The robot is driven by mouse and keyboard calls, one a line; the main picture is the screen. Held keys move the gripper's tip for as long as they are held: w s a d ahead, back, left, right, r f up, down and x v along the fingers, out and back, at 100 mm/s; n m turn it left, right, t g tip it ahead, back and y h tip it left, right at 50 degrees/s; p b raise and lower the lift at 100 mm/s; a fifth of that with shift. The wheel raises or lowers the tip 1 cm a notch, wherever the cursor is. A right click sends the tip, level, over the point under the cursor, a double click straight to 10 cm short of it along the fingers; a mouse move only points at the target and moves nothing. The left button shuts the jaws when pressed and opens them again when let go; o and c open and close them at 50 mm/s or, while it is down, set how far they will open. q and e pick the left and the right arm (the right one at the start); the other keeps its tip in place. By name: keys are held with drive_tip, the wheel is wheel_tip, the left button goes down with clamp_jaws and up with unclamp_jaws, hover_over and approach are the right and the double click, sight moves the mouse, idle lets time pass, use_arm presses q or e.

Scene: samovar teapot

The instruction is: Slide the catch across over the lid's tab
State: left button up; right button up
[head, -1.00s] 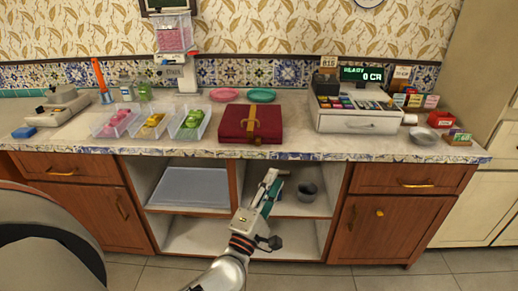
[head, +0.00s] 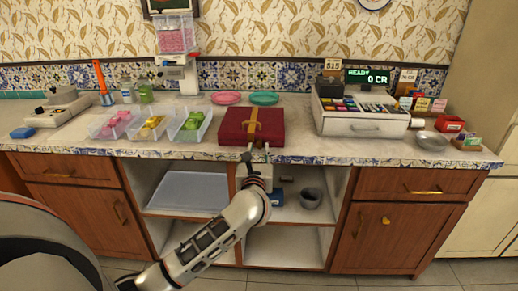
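A dark red box (head: 232,127) with its lid down sits on the counter near its front edge. A gold strap (head: 253,121) runs over the lid from back to front. My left gripper (head: 257,153) is in front of the box at the counter's front edge, its two fingers pointing up and apart with nothing seen between them. The fingertips are close to the lower front of the box; I cannot tell whether they touch it. The catch and the lid's tab are too small to make out at the box's front. My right gripper is not in view.
Clear trays of sweets (head: 151,127) stand left of the box, and a cash register (head: 358,118) stands to its right.

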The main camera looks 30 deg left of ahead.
use_arm(q)
drive_tip(key=shift+x, duration=1)
drive_tip(key=shift+c, duration=0.4)
clamp_jaws()
drive_tip(key=shift+s+a+r+p, duration=0.15)
drive_tip(key=shift+s+a, duration=0.3)
drive_tip(key=shift+a, duration=0.3)
drive_tip(key=shift+s+a+f+p, duration=0.15)
drive_tip(key=shift+s+a, duration=0.25)
drive_tip(key=shift+a, duration=0.3)
drive_tip(key=shift+o, duration=0.4)
unclamp_jaws()
drive_tip(key=shift+a, duration=0.1)
